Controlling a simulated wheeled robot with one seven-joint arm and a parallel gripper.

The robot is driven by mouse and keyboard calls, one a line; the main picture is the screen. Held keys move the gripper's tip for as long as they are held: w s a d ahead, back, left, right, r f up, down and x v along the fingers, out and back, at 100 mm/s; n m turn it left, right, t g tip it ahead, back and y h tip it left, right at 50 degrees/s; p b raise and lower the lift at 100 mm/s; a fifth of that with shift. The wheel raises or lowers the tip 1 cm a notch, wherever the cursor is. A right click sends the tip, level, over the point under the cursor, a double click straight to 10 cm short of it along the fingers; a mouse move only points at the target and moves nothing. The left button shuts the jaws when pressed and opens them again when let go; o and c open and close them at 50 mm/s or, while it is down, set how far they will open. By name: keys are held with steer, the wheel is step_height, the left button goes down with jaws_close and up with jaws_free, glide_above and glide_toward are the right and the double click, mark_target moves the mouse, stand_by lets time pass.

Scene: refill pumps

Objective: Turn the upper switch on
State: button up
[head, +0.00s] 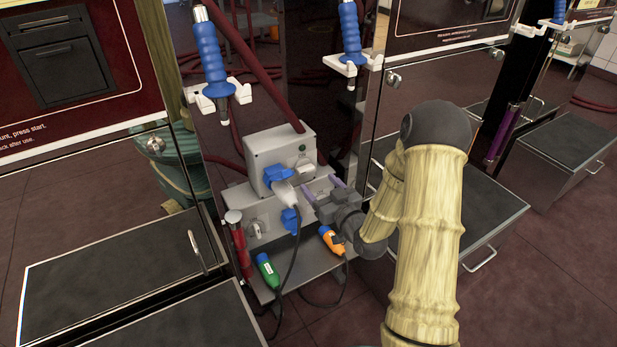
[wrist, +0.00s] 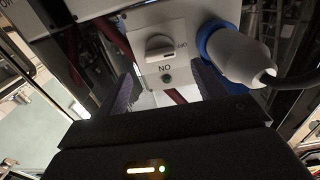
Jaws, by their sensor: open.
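The upper grey switch box (head: 270,150) carries a green lamp, a blue socket with a white-and-blue plug, and a pale rotary switch (head: 304,167). In the wrist view the switch (wrist: 160,47) shows upside down with its ridge roughly level across the picture. An inverted "ON" label sits between it and the green lamp (wrist: 166,78). In the wrist view the gripper (wrist: 160,78) straddles the lamp area, apart from the knob.
The white-and-blue plug (wrist: 235,55) and its cable stand close beside the right finger in the wrist view. A lower box (head: 262,212) has another switch and blue socket. Green (head: 267,270) and orange (head: 331,240) connectors lie on the shelf below. Blue-handled nozzles (head: 210,55) hang above.

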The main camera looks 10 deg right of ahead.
mark_target(308, 171)
steer(key=b+x, duration=0.2)
steer(key=x, duration=0.4)
steer(key=shift+w+a, duration=0.1)
steer(key=shift+w, duration=0.2)
steer(key=shift+c, duration=0.2)
steer(key=c, duration=1)
